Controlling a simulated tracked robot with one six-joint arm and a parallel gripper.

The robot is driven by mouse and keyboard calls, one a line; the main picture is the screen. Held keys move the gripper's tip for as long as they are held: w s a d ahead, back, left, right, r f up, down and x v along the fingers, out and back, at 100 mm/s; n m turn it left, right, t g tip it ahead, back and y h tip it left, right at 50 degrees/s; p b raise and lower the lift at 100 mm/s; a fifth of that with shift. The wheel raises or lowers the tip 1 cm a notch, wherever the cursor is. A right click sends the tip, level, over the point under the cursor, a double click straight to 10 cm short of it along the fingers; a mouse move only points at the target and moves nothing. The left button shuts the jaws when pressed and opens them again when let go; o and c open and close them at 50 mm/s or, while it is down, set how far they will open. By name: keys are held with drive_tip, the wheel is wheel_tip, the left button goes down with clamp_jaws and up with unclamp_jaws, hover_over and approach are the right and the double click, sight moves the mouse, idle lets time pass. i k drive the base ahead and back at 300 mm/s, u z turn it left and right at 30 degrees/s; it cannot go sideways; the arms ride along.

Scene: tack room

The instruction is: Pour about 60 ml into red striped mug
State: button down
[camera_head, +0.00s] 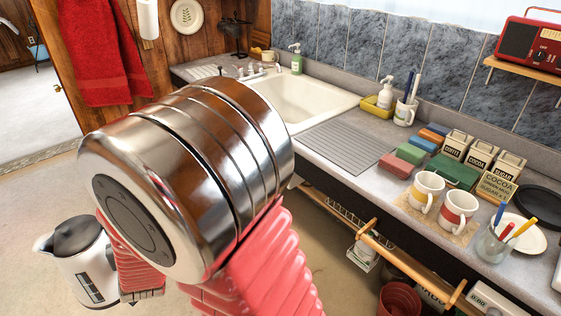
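The red striped mug (459,212) stands upright on a tan mat (408,205) on the counter at the right. Its inside is too small to read. A white kettle (84,270) with a dark lid is upright at the lower left, its spout to the left. It is beside the red ribbed end of my arm, with bare floor behind it and no support showing under it. My gripper's fingers and the kettle's handle are hidden behind my arm; the kettle appears held up by my gripper. The kettle is well apart from the mug.
A second mug (427,190) with a yellowish stripe stands close beside the red striped one. A glass of pens (493,246), a white plate (528,238), labelled canisters (497,185) and colored blocks (410,153) crowd the mugs. The ridged drainboard (345,145) is clear.

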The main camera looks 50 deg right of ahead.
sight(457, 216)
drive_tip(key=z, duration=0.15)
drive_tip(key=i, duration=0.85)
drive_tip(key=z, duration=0.25)
